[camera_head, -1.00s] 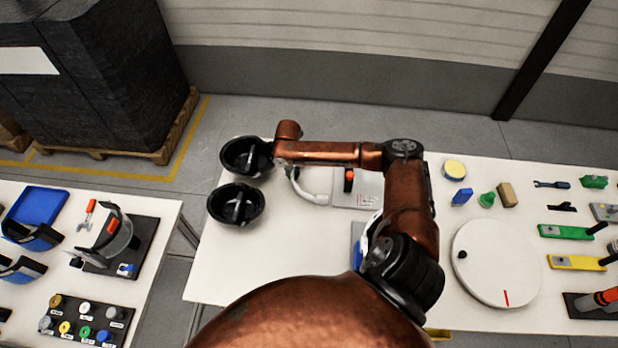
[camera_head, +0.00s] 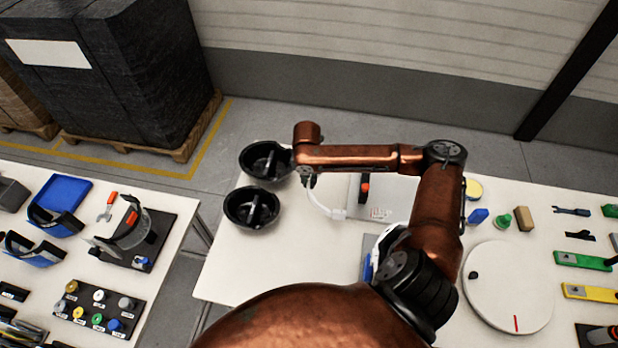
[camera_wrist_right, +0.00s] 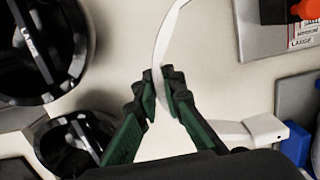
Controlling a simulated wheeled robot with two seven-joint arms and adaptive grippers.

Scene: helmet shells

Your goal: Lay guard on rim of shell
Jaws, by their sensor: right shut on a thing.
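Two black bowl-like shells, an upper one (camera_head: 262,160) and a lower one (camera_head: 249,208), sit on the left part of the white table in the head view. Both also show at the left of the right wrist view, large (camera_wrist_right: 50,50) and smaller (camera_wrist_right: 72,148). My right gripper (camera_wrist_right: 160,88) is shut on a thin white curved strip, seemingly the guard (camera_wrist_right: 166,38). In the head view the guard (camera_head: 322,206) hangs below my right wrist, to the right of the shells and apart from them. My left gripper is out of view.
A grey plate with an orange-red knob (camera_head: 366,188) lies right of the guard. A white turntable (camera_head: 508,287) and small coloured parts are farther right. The white table (camera_head: 240,265) is clear in front of the shells. A left table holds blue trays and a knob rack (camera_head: 98,308).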

